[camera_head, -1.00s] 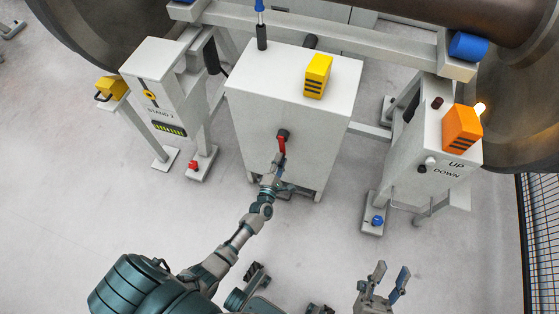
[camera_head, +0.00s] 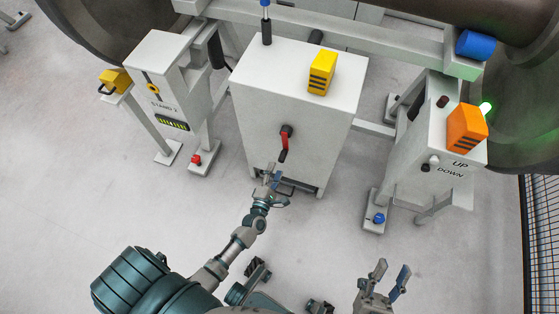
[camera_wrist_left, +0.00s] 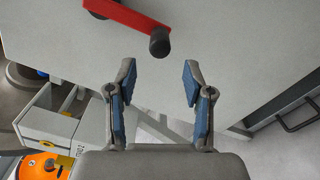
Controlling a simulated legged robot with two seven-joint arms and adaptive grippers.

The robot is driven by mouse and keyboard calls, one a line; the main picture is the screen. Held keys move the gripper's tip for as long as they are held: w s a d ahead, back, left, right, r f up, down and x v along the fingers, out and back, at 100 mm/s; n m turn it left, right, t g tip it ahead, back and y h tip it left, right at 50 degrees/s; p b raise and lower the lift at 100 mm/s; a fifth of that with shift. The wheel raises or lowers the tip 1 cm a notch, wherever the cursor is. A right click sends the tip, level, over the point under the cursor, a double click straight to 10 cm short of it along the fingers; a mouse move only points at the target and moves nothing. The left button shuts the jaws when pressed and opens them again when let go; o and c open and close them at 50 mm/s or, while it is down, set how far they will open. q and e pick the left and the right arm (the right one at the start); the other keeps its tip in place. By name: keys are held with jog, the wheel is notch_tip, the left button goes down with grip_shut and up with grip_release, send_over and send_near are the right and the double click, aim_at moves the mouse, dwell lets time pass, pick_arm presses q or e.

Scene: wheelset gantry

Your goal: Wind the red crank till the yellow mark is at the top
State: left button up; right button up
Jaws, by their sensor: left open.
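The red crank (camera_head: 284,144) is on the front of the grey central cabinet (camera_head: 262,110), its arm pointing down from a dark hub. In the left wrist view the red crank arm (camera_wrist_left: 128,14) ends in a dark round handle (camera_wrist_left: 159,43). My left gripper (camera_head: 271,174) is below the crank, apart from it. In the wrist view its fingers (camera_wrist_left: 158,78) are spread and empty, with the handle beyond the gap. A yellow ring mark (camera_head: 153,87) sits near the middle of a black strip on STAND 2. My right gripper (camera_head: 391,274) is open and empty at the lower right.
The STAND 2 post (camera_head: 150,60) is on the left. On the right, the UP/DOWN post (camera_head: 432,120) has an orange box (camera_head: 466,128) and a lit green lamp (camera_head: 486,108). A yellow box (camera_head: 322,72) stands on the cabinet.

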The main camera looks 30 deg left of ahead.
pick_arm(q)
jog(key=v, duration=0.5)
jog(key=shift+s+a+f, duration=0.15)
jog(key=shift+a, duration=0.15)
